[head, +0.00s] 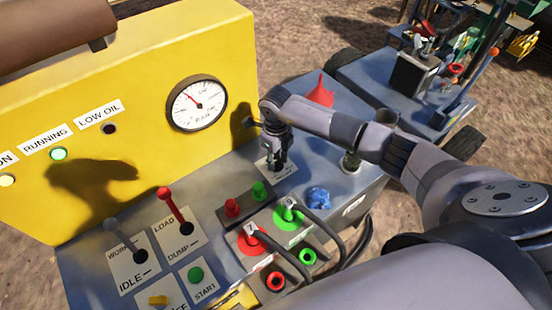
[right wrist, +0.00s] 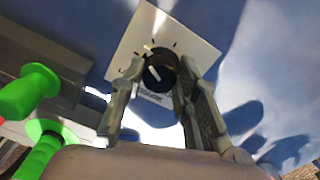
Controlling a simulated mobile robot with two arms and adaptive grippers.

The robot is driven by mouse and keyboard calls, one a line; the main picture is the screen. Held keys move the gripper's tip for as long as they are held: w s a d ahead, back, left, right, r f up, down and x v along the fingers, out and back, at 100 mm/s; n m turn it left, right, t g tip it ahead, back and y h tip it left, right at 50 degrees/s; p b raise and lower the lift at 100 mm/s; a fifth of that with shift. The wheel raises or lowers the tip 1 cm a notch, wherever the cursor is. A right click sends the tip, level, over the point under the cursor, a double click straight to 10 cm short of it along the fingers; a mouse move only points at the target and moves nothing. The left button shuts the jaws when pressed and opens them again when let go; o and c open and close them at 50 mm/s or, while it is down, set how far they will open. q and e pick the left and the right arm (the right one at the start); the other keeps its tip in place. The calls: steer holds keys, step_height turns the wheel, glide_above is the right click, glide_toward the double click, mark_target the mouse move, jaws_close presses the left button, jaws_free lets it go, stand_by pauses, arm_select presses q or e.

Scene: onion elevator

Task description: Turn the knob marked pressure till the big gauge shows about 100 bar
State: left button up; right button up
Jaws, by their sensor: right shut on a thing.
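The pressure knob (right wrist: 160,72) is a black round knob with a white pointer line, on a white label plate with tick marks, seen in the right wrist view. My right gripper (right wrist: 163,88) is shut on it, one finger on each side. In the head view my right gripper (head: 276,165) points down over the knob's plate and hides most of the knob. The big gauge (head: 197,103) is a round white dial on the yellow panel. Its red needle points up and to the left; the numbers are too small to read. My left gripper is not in view.
The yellow panel (head: 150,50) rises behind the blue console. A red-handled lever (head: 174,205), a grey-handled lever (head: 115,230), and red and green hose couplings (head: 289,215) stand left of and in front of my right gripper. A red funnel (head: 320,92) and a blue crumpled rag (head: 318,197) lie nearby.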

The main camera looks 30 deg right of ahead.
mark_target(276, 161)
steer(key=shift+f+n+b, duration=0.15)
steer(key=shift+n+b, duration=0.2)
steer(key=shift+n, duration=0.05)
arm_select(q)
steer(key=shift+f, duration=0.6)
arm_select(e)
steer(key=shift+r, duration=0.2)
steer(key=o, duration=1.2)
steer(key=shift+c, duration=0.2)
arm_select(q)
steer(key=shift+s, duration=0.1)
arm_select(e)
step_height(276, 161, up, 12)
steer(key=shift+f, duration=0.1)
